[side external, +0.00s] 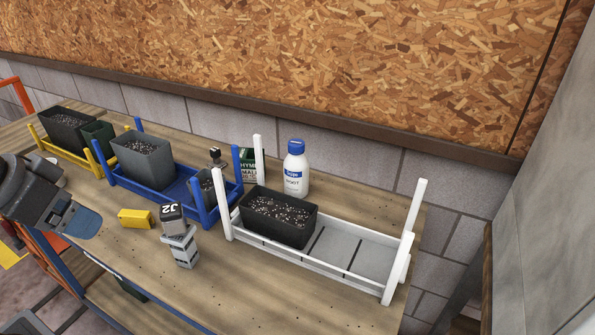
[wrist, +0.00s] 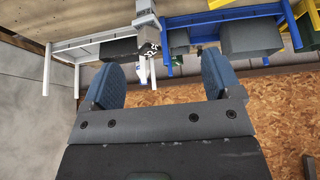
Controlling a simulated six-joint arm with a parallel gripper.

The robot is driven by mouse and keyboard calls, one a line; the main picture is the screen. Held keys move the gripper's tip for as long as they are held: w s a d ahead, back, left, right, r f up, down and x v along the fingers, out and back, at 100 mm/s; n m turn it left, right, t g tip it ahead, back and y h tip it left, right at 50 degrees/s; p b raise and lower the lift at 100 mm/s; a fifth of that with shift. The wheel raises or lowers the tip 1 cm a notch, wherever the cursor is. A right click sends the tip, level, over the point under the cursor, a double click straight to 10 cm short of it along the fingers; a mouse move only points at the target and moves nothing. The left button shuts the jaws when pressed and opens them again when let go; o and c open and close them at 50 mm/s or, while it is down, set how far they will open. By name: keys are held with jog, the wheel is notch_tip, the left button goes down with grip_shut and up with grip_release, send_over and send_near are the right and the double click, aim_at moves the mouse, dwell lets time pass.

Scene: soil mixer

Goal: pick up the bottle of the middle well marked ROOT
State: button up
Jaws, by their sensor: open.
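A white bottle (side external: 296,172) with a blue cap and a label reading ROOT stands upright near the back of the table, behind the white rack (side external: 372,285). The rack's front part and a dark pot are before it. My gripper (side external: 77,222) is at the left of the side view, well apart from the bottle and in front of the blue rack. In the wrist view my gripper (wrist: 158,78) has its two blue fingers spread wide with nothing held between them.
A dark pot of soil (side external: 277,217) sits in the white rack. The blue rack (side external: 180,191) and yellow rack (side external: 72,163) hold more pots. A block marked J2 (side external: 182,248) and a yellow block (side external: 135,217) lie between. A green-white packet (side external: 250,167) stands left of the bottle.

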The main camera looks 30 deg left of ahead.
jog(key=shift+c, duration=1)
jog(key=w+d+r, duration=0.2)
jog(key=w+r, duration=0.2)
jog(key=w, duration=0.5)
jog(key=w+d+r, duration=0.2)
jog(key=w+r, duration=0.3)
jog(key=w, duration=0.4)
jog(key=m+g, duration=0.1)
send_over(294, 144)
jog(key=s, duration=0.5)
notch_tip(294, 144, down, 6)
jog(key=f, duration=0.1)
jog(key=x, duration=1.3)
jog(key=shift+w, duration=0.2)
jog(key=shift+c, duration=0.4)
